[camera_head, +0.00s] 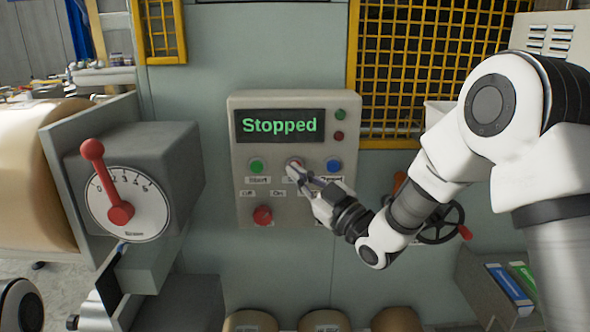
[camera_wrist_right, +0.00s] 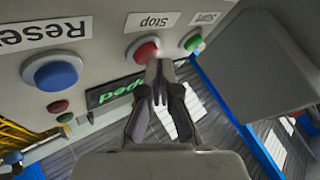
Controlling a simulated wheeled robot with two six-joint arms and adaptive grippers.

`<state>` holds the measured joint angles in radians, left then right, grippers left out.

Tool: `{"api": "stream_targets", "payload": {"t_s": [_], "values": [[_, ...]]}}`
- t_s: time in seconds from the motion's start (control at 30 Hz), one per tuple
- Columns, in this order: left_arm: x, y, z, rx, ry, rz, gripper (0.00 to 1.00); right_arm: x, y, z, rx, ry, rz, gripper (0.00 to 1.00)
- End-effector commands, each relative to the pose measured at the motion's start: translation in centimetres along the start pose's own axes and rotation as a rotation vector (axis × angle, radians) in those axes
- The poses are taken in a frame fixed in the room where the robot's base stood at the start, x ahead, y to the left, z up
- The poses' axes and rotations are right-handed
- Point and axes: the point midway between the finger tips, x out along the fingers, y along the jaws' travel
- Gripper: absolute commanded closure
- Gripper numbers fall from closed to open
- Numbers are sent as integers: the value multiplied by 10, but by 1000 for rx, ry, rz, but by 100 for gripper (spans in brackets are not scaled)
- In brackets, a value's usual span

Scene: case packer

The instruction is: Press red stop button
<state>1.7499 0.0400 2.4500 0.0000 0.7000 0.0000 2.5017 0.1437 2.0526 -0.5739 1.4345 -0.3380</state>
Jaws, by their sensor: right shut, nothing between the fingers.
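The control panel (camera_head: 290,205) is a light grey box on the machine front, with a display reading "Stopped" in green (camera_head: 280,125). The red stop button (camera_head: 295,163) sits between the green start button (camera_head: 257,166) and the blue reset button (camera_head: 334,166). In the right wrist view the red stop button (camera_wrist_right: 146,50), labelled "Stop", is partly covered by my fingertips. My right gripper (camera_head: 298,175) is shut and empty, its tips at the lower edge of the stop button; I cannot tell whether they touch. It also shows in the right wrist view (camera_wrist_right: 159,75). My left gripper is not in view.
A red selector knob (camera_head: 263,215) is low on the panel. A grey box with a dial and red lever (camera_head: 107,185) juts out at left. A handwheel (camera_head: 440,222) is behind my right arm. Yellow mesh guarding (camera_head: 430,60) is above right.

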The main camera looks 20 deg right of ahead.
Motion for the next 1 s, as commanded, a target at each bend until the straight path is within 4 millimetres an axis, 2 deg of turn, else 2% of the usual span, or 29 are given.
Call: {"api": "stream_targets", "payload": {"t_s": [0.5,1.0], "values": [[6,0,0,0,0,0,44,-8,-7,-5,0,0,0,100],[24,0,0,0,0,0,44,-41,-30,-28,0,1,0,100]]}}
